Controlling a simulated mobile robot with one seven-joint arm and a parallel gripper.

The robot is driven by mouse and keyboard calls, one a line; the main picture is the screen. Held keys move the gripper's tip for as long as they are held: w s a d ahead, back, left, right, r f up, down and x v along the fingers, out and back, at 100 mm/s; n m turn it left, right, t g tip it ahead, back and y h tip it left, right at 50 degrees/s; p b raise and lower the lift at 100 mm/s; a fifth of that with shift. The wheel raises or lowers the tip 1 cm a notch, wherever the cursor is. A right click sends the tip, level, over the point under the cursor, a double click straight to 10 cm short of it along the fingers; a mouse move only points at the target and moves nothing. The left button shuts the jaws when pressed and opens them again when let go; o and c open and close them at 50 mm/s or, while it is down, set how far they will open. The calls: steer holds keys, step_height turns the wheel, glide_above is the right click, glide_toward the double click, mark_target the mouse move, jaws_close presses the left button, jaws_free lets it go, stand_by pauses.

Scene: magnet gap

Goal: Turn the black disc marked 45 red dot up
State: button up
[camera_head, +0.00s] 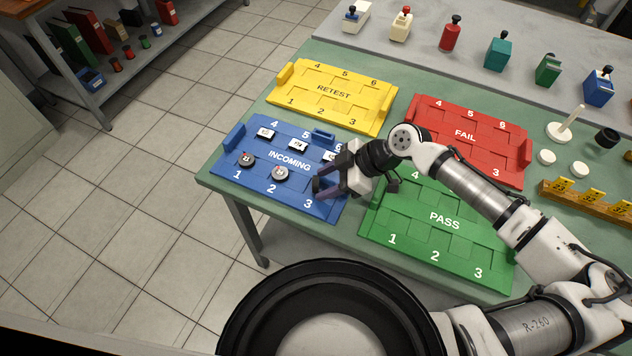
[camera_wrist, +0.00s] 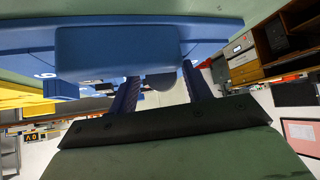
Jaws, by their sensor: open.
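In the head view a black disc (camera_head: 246,159) with a small pale mark lies by number 1 of the blue INCOMING tray (camera_head: 228,172). A lighter disc (camera_head: 280,173) with a reddish spot lies by number 2. Their numbers are too small to read. My gripper (camera_head: 319,188) is open over the tray's right end near number 3. In the wrist view a dark grey rounded thing (camera_wrist: 162,81) shows between the open fingers (camera_wrist: 163,92), below the tray's blue edge; I cannot tell what it is or whether they touch it. My gripper hides part of slots 3 and 6.
White square pieces (camera_head: 265,133) lie along the tray's back row. A yellow RETEST tray (camera_head: 335,95), a red FAIL tray (camera_head: 470,140) and a green PASS tray (camera_head: 445,245) stand close around. Stamps and bottles (camera_head: 450,35) line the grey back shelf.

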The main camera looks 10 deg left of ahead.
steer(key=c, duration=0.8)
steer(key=shift+r+p, duration=1.65)
steer(key=shift+r, duration=0.9)
steer(key=shift+f, duration=0.1)
